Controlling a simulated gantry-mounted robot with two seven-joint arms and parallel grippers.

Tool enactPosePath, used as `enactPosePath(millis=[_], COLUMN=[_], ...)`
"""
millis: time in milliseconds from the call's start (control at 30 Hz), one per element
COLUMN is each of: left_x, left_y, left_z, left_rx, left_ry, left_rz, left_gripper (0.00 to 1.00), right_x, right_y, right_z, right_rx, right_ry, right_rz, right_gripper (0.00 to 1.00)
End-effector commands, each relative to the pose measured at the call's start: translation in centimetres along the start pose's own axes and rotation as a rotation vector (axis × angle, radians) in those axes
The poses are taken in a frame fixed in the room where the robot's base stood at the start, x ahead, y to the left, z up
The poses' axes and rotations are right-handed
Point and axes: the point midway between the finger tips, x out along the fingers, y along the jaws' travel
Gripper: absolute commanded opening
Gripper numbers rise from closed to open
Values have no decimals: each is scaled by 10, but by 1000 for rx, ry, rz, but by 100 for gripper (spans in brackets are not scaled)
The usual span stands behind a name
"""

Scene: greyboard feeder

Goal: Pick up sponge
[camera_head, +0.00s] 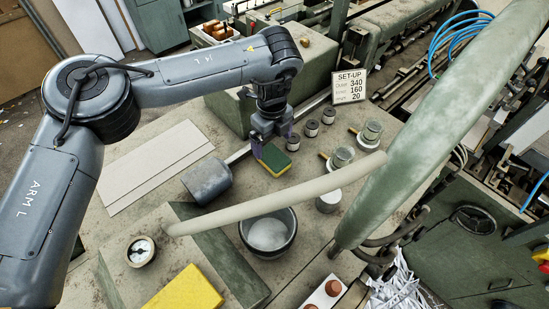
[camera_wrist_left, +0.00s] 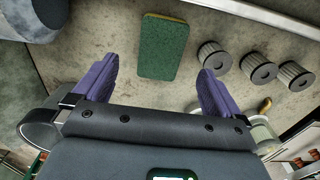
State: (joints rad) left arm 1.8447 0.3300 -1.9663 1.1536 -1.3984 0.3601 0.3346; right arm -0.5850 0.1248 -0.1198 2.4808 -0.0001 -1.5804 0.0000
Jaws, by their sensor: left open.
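The sponge (camera_head: 273,160) is a green and yellow block lying on the grey worktable, just below my left gripper in the head view. In the left wrist view the sponge (camera_wrist_left: 164,48) shows its dark green face with a thin yellow edge. My left gripper (camera_head: 267,145) points down over it from the upper side. In the left wrist view the purple fingers (camera_wrist_left: 158,88) are spread wide and empty, with the sponge ahead of the gap between them and apart from both. My right gripper is not in view.
Several ribbed cylinders (camera_head: 311,129) stand right of the sponge, with jars (camera_head: 342,157) beyond. A grey roller (camera_head: 208,181) lies to its left. A dark bowl (camera_head: 268,233) stands nearer. A pale bar (camera_head: 275,195) and a green post (camera_head: 430,130) cross the front.

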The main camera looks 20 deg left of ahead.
Motion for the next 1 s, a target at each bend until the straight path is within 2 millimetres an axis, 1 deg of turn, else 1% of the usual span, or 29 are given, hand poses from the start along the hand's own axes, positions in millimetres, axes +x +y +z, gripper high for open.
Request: enactPosePath(millis=[33, 133, 367, 567, 600, 700, 833, 1000], left_x=[6, 15, 26, 50, 56, 66, 73, 74], left_y=[0, 0, 0, 0, 0, 0, 0, 0], left_z=[0, 0, -1, -4, -4, -4, -4, -4], left_rx=[1, 0, 0, 0, 0, 0, -1, -1], left_ry=[0, -1, -1, 0, 0, 0, -1, -1], left_rz=[2, 0, 0, 3, 2, 0, 0, -1], left_gripper=[99, 99, 99, 99, 99, 99, 99, 99], right_x=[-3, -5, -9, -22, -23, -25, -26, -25], right_y=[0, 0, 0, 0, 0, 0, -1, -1], right_z=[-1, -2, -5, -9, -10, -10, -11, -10], right_rx=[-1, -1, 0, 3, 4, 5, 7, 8], right_ry=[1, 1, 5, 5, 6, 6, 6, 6], right_rz=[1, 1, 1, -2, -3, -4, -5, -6], right_gripper=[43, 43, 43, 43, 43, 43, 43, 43])
